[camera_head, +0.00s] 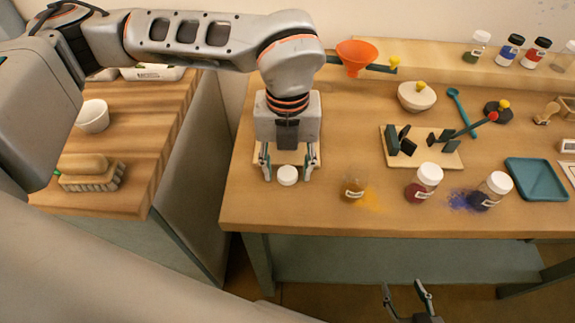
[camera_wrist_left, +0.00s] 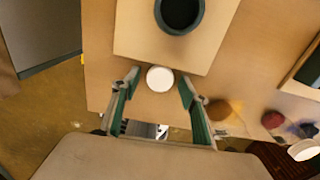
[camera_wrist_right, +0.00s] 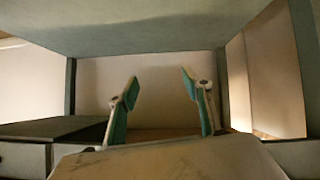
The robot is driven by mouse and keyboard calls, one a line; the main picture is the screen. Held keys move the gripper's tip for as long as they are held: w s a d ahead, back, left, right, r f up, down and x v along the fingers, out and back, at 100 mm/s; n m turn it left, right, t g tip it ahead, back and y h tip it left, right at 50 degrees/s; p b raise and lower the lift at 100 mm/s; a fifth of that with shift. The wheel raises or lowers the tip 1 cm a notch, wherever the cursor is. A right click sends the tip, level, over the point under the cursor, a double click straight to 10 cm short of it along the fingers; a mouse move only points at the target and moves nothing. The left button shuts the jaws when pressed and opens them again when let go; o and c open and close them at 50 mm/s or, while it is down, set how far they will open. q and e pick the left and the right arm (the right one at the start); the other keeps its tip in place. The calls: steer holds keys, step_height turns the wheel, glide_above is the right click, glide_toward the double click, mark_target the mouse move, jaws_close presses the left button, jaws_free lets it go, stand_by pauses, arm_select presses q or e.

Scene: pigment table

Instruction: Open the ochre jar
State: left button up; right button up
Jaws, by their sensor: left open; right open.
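The ochre jar (camera_head: 353,187) stands on the table with ochre powder beside it. No white lid shows on it. A round white lid (camera_head: 288,175) lies by the front edge of a pale board, and it also shows in the left wrist view (camera_wrist_left: 160,78). My left gripper (camera_head: 290,176) is open, pointing down, with one finger on each side of this lid and gaps between. My right gripper (camera_head: 408,290) is open and empty, low in front of the table; the right wrist view shows its fingers (camera_wrist_right: 160,83) facing the table's underside.
White-lidded red (camera_head: 424,184) and blue (camera_head: 491,191) jars stand right of the ochre jar. A dark round vessel (camera_wrist_left: 180,12) sits on the pale board (camera_wrist_left: 130,35). Behind are a rack (camera_head: 450,157), a bowl (camera_head: 416,97) and an orange funnel (camera_head: 356,56). A teal tray (camera_head: 536,180) lies right.

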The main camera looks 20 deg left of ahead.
mark_target(288, 173)
arm_select(q)
step_height(288, 173, up, 12)
steer(key=shift+r+p, duration=0.2)
steer(key=shift+p, duration=0.2)
